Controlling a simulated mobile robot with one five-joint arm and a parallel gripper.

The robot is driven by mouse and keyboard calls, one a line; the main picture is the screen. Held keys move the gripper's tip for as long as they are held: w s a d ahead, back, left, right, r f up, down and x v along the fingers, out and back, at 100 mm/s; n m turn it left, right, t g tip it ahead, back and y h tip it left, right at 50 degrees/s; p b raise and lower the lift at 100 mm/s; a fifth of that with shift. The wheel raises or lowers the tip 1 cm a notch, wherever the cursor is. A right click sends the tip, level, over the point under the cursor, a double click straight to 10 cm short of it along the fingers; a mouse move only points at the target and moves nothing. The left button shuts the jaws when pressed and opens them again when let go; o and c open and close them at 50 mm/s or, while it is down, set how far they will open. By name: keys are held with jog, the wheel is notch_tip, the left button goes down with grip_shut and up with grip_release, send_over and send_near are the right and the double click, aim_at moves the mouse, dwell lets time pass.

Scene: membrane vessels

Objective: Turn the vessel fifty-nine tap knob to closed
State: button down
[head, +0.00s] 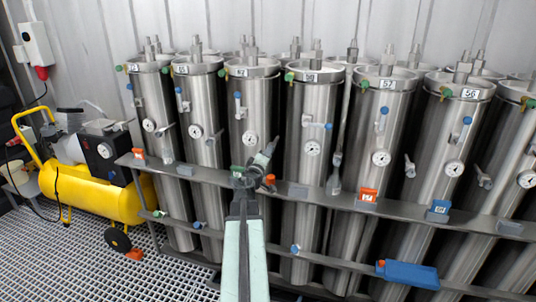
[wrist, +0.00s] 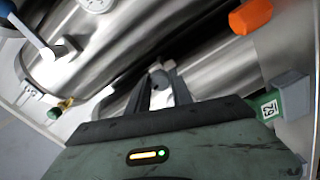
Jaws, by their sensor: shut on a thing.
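Vessel fifty-nine (head: 244,100) appears to be the steel cylinder just left of vessel 58 in the head view; its label is small and hard to read. It has a blue-handled valve and a round gauge (head: 249,139) on its front. My gripper (head: 262,160) is in front of it, just below and right of the gauge. In the wrist view my gripper (wrist: 162,85) has its two dark fingers close around a small grey piece, which seems to be the tap knob (wrist: 158,77). The fingers cover most of it, so its angle cannot be told.
A shelf rail (head: 330,200) crosses in front of the vessels. An orange block (wrist: 250,16) and a green numbered tag (wrist: 267,107) are close beside my gripper. A yellow compressor (head: 90,190) stands at the left on grating. Neighbouring vessels (head: 312,110) stand close on both sides.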

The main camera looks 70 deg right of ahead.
jog(key=shift+s+m, duration=0.1)
jog(key=shift+m, duration=1.1)
jog(key=c, duration=1.1)
grip_release()
jog(key=shift+f, duration=0.1)
